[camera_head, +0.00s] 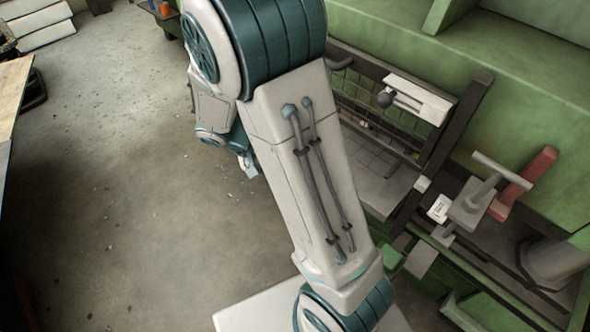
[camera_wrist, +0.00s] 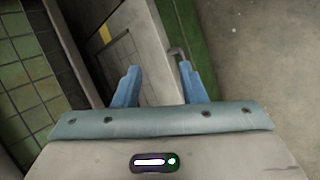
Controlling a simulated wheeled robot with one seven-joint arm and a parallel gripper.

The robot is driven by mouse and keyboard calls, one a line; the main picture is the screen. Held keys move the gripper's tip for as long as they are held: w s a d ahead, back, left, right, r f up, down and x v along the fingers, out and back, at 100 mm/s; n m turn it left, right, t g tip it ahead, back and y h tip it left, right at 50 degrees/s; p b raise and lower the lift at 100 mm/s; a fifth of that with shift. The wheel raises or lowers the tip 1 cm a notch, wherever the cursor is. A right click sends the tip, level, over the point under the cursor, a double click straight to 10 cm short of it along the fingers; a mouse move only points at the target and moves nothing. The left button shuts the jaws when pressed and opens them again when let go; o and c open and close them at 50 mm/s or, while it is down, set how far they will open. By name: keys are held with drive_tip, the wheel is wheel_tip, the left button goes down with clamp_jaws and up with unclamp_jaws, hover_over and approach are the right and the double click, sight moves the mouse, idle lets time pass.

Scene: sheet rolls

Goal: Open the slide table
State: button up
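The green machine (camera_head: 450,50) stands at the right in the head view. A pale grey flat part (camera_head: 385,185), possibly the slide table, shows beside my arm below a dark-framed mesh guard (camera_head: 380,110). In the wrist view, a long grey slab (camera_wrist: 165,40) with a green side runs away from me. In the head view my arm hides most of this area.
Bare concrete floor (camera_head: 130,180) lies open to the left. A wooden board edge (camera_head: 12,95) is at the far left.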

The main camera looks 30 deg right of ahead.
drive_tip(key=w+a+f+n+t+h+b, duration=0.1)
drive_tip(key=w+f+n+t+h+b, duration=0.25)
drive_tip(key=f, duration=0.85)
drive_tip(key=w+a+f+n+t+h+b, duration=0.1)
drive_tip(key=w+f+t+h+b, duration=0.25)
drive_tip(key=w+f, duration=0.6)
drive_tip(key=d+f, duration=0.1)
drive_tip(key=d, duration=0.3)
drive_tip(key=w+d+f, duration=0.1)
drive_tip(key=d+f, duration=0.1)
drive_tip(key=d, duration=0.2)
drive_tip(key=d+f, duration=0.1)
drive_tip(key=d, duration=0.4)
drive_tip(key=shift+w+f, duration=0.35)
drive_tip(key=shift+w, duration=0.05)
